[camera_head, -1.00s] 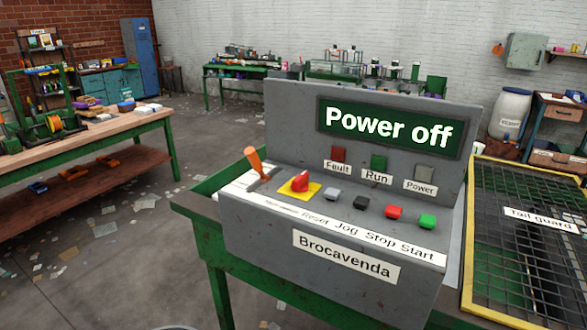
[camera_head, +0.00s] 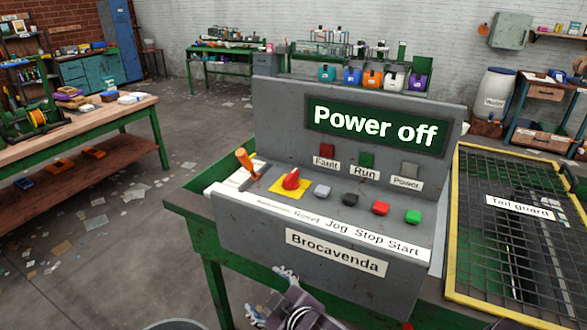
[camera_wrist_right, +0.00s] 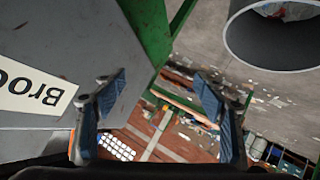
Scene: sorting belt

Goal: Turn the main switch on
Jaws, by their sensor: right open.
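The grey control panel (camera_head: 235,235) labelled Brocavenda stands on a green table. An orange-handled lever (camera_head: 245,161) stands at its left end, its handle leaning up and left. Beside it a red knob (camera_head: 291,179) sits on a yellow plate. The small label at the left is too small to read. The display (camera_head: 375,128) reads "Power off". My right gripper (camera_head: 268,295) is open and empty, low in front of the panel's lower left front. The right wrist view shows its open fingers (camera_wrist_right: 157,95) beside the panel's front face. My left gripper is not in view.
Grey, black, red and green buttons (camera_head: 413,217) line the panel to the right of the knob. A yellow-framed mesh tail guard (camera_head: 500,240) lies right of the panel. A grey bin (camera_wrist_right: 275,45) shows in the right wrist view.

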